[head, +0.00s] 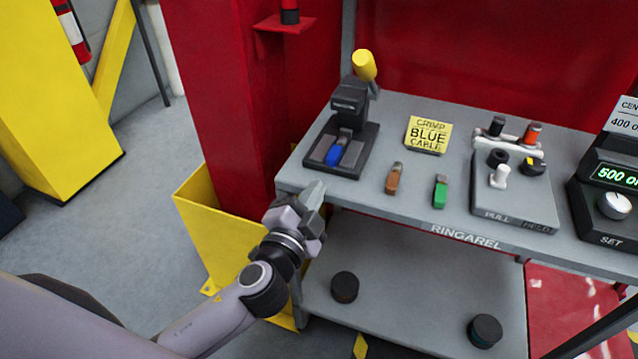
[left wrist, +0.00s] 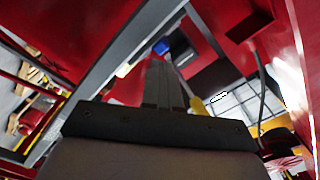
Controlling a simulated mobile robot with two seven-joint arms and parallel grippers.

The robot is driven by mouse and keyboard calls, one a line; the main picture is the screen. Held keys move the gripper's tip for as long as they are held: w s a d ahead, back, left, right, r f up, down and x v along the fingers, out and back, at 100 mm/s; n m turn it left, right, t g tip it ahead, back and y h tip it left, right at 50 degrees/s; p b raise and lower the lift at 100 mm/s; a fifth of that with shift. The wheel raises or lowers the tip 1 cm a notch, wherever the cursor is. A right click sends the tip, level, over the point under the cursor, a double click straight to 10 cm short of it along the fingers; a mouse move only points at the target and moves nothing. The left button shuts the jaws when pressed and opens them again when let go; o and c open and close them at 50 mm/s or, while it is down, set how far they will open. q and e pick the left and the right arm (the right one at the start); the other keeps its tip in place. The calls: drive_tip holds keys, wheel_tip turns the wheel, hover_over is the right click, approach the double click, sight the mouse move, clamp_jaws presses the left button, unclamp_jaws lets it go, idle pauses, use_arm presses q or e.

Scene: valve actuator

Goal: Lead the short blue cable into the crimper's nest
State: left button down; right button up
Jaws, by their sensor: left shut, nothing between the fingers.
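The crimper (head: 350,100) stands at the bench's left end, a dark press with a raised yellow-tipped handle (head: 364,65). The short blue cable (head: 335,155) lies on the front part of the crimper's base, below the press head. Whether its far end is inside the nest is too small to tell. My left gripper (head: 316,196) is shut and empty at the bench's front left edge, in front of the crimper and apart from the cable. Its closed fingers (left wrist: 165,84) fill the middle of the left wrist view. My right gripper is not in view.
A yellow sign (head: 428,134) reads "CRIMP BLUE CABLE". A brown piece (head: 394,178) and a green piece (head: 440,191) lie on the grey bench. A pull-test block (head: 513,195) and a dial box (head: 607,200) stand to the right. A red post (head: 225,110) rises left of the bench.

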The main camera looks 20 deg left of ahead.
sight(330, 162)
use_arm(q)
drive_tip(key=shift+s+a, duration=0.1)
drive_tip(key=shift+s, duration=1.8)
drive_tip(key=shift+w+d+n, duration=0.2)
drive_tip(key=shift+w+n, duration=4.4)
drive_tip(key=shift+w, duration=0.15)
drive_tip(key=shift+w, duration=0.2)
drive_tip(key=shift+r, duration=0.1)
